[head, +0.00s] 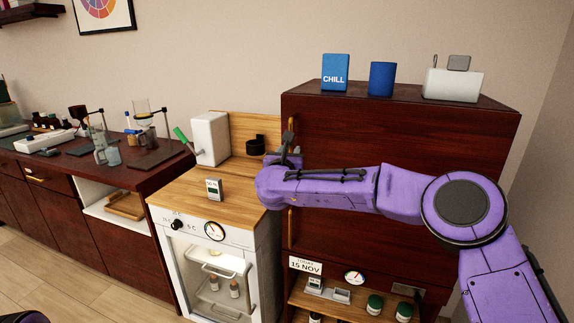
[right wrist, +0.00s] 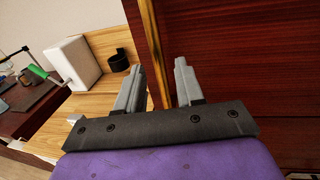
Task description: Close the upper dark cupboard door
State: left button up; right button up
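The upper dark cupboard door (head: 400,148) is a broad red-brown panel on the right in the head view. It looks flush or nearly flush with its cabinet; I cannot tell if a small gap remains. A long upright brass handle (head: 291,222) runs along its left edge, partly hidden by my arm. My right gripper (head: 286,150) is at this left edge. In the right wrist view its fingers (right wrist: 160,68) are apart, with the handle (right wrist: 149,30) showing between them; contact is not clear. My left gripper is not in view.
A blue CHILL box (head: 335,72), a blue cup (head: 382,79) and a white device (head: 453,85) stand on the cabinet top. Left of it is a wooden counter (head: 245,186) over a glass-fronted cooler (head: 215,262). An open shelf (head: 352,303) with jars lies below the door.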

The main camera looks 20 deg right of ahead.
jog(key=b+v, duration=0.1)
jog(key=v, duration=0.4)
